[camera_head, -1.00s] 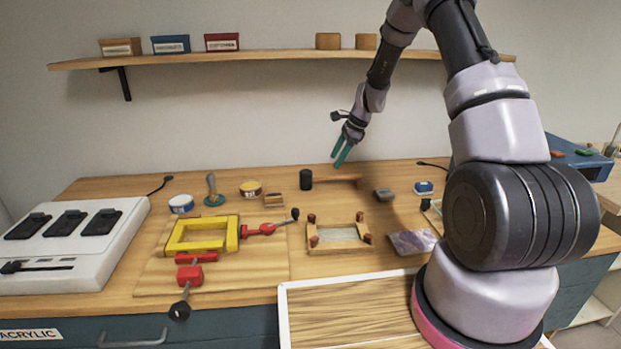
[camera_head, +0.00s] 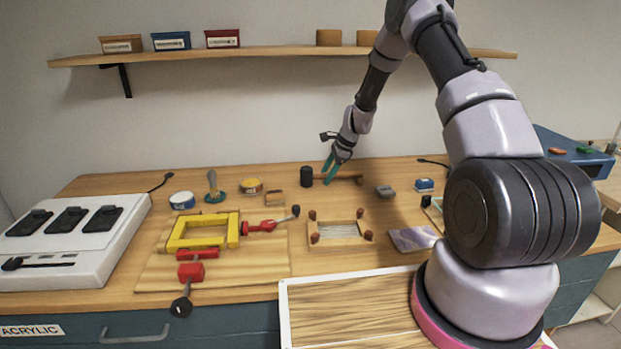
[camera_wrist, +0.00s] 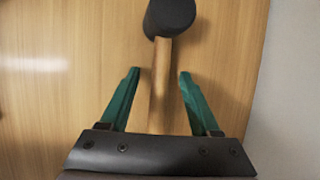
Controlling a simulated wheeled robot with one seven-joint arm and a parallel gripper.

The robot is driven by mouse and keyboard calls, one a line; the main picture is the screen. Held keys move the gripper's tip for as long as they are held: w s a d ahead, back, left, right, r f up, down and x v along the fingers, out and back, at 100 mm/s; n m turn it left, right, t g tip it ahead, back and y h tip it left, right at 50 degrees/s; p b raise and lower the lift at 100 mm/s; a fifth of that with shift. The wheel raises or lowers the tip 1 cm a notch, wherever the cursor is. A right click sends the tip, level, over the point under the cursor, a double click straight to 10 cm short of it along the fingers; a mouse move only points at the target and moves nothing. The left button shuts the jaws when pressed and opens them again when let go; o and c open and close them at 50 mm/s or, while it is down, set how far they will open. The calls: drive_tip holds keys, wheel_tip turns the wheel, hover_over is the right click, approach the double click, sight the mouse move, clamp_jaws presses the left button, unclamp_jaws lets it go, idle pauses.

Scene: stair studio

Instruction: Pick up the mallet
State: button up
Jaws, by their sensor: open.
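The mallet has a black head (camera_head: 306,177) and a light wooden handle (camera_head: 350,178), and lies on the wooden bench near its back edge. In the wrist view its head (camera_wrist: 170,17) is at the top and its handle (camera_wrist: 160,75) runs down between my fingers. My gripper (camera_head: 327,177) is open, with its teal fingertips at the handle, just right of the head. In the wrist view my gripper (camera_wrist: 158,72) has one finger on each side of the handle, with gaps on both sides. The lower part of the handle is hidden behind the gripper body.
A small wooden block (camera_head: 276,198) and a grey block (camera_head: 385,192) lie near the mallet. A wooden frame (camera_head: 338,231), yellow clamp-like tool (camera_head: 203,245) and white console (camera_head: 75,240) are nearer the front. A shelf (camera_head: 280,58) hangs above the bench.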

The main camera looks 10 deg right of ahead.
drive_tip(key=shift+f, duration=0.25)
idle(0.3)
clamp_jaws()
